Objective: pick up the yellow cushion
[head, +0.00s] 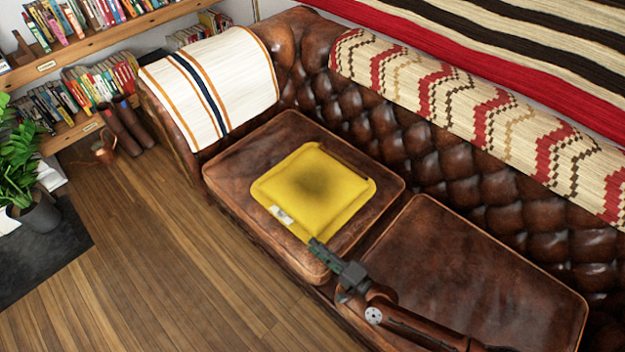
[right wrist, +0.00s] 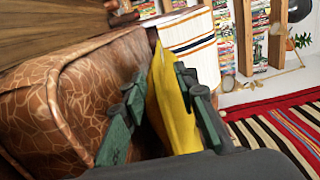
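The yellow cushion (head: 313,190) lies flat on the left brown leather seat of the sofa, with a darker patch in its middle and a white label at its front left edge. My right gripper (head: 316,245) is at the cushion's near edge, coming in from the lower right. In the right wrist view the right gripper (right wrist: 155,85) has its fingers apart. The cushion (right wrist: 172,110) shows edge-on between them, closer to the right finger. I cannot tell whether either finger touches it. My left gripper is not in view.
The tufted sofa backrest (head: 400,145) rises behind the seats. A second leather seat (head: 465,285) lies under my right arm. A striped white throw (head: 215,85) covers the left armrest. Bookshelves (head: 110,38) and a potted plant (head: 35,205) stand left.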

